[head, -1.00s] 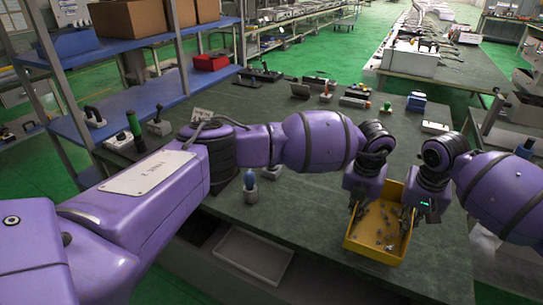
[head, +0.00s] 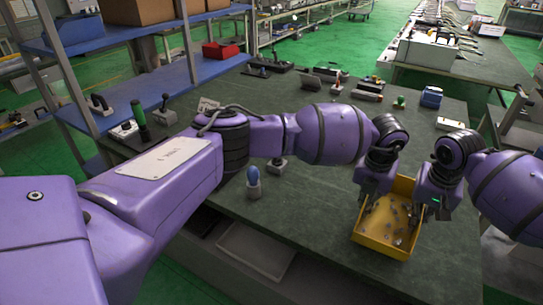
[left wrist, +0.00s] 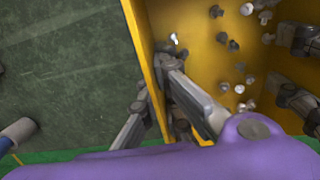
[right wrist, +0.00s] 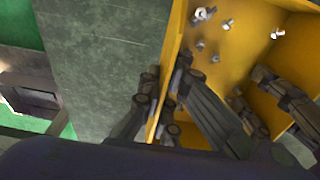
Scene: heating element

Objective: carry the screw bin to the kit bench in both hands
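The yellow screw bin (head: 376,245) is at the right part of the dark green bench (head: 305,215), near its front edge, with several loose screws inside. My left gripper (head: 368,205) is at the bin's left wall. In the left wrist view its fingers (left wrist: 154,80) lie on either side of the wall, close against it. My right gripper (head: 424,212) is at the opposite wall. In the right wrist view its fingers (right wrist: 166,75) also pinch a wall, one inside and one outside. The bin's underside is hidden. I cannot tell which bench is the kit bench.
A blue-topped knob device (head: 254,183) stands left of the bin. Small devices and a blue box (head: 431,97) line the bench's far side. A blue shelf rack (head: 165,90) stands at left. Another bench (head: 455,68) with a white case is behind, across green floor.

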